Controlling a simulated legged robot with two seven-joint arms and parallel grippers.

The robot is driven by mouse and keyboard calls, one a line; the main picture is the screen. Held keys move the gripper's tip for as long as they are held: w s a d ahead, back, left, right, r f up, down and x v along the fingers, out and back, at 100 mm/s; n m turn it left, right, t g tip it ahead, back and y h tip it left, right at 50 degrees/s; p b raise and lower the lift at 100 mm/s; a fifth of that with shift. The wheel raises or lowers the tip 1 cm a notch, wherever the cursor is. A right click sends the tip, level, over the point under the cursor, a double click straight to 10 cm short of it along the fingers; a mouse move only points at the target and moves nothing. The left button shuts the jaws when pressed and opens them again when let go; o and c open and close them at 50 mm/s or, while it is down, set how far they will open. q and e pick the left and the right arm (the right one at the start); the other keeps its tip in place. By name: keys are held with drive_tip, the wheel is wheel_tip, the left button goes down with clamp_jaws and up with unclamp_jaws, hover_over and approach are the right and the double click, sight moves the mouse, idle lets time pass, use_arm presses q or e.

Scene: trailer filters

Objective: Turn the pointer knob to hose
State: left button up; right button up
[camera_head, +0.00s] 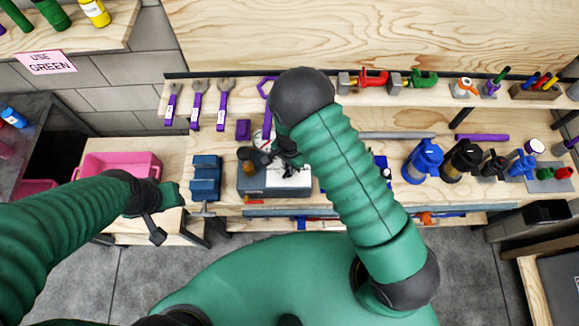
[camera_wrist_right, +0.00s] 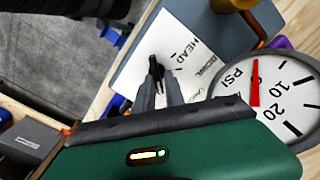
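The control box (camera_head: 262,187) is grey with a white panel (camera_head: 292,178) and stands on the workbench. In the right wrist view the white panel (camera_wrist_right: 165,45) shows the word HEAD and other, partly unreadable lettering. The small black pointer knob (camera_wrist_right: 154,66) is on this panel, between the tips of my right gripper (camera_wrist_right: 158,80). The fingers are close together on it, and they hide part of it. In the head view my right gripper (camera_head: 286,158) is over the box. My left gripper (camera_head: 163,212) is away to the left, beside the pink bin; its opening is unclear.
A PSI gauge (camera_wrist_right: 262,95) with a red needle is close beside my right gripper. A blue vise-like block (camera_head: 205,178) stands left of the box. Blue and black cylinders (camera_head: 423,162) stand to the right. The pink bin (camera_head: 120,165) is at left. Wrenches (camera_head: 197,105) hang behind.

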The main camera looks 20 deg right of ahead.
drive_tip(key=o, duration=0.3)
drive_tip(key=shift+w, duration=0.1)
